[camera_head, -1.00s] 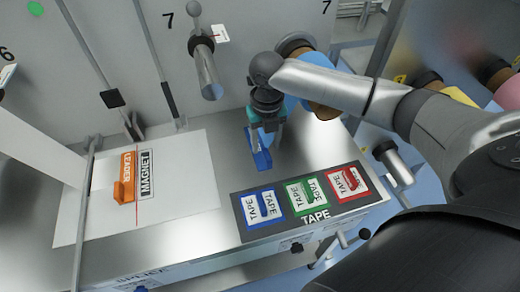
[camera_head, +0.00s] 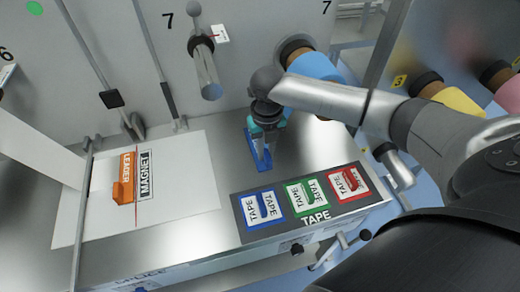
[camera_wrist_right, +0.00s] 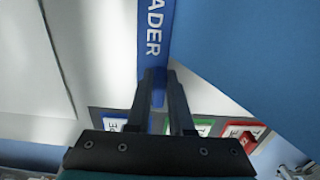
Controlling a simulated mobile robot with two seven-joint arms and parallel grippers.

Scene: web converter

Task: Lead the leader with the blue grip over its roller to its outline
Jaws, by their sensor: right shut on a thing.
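The leader with the blue grip shows in the head view as a blue strip (camera_head: 250,146) over the metal table. In the right wrist view the blue strip (camera_wrist_right: 155,35) carries white letters ending in "ADER" and runs down between the fingers. My right gripper (camera_head: 262,160) is shut on the blue grip, above the table and behind the tape panel. Its fingers (camera_wrist_right: 158,90) also show in the wrist view. A grey roller (camera_head: 207,75) sticks out of the wall beside a "7". I cannot tell which outline belongs to this leader. My left gripper is not in view.
The tape panel (camera_head: 317,213) with blue, green and red tape spots lies in front. A blue roll (camera_head: 312,66) is behind my right arm.

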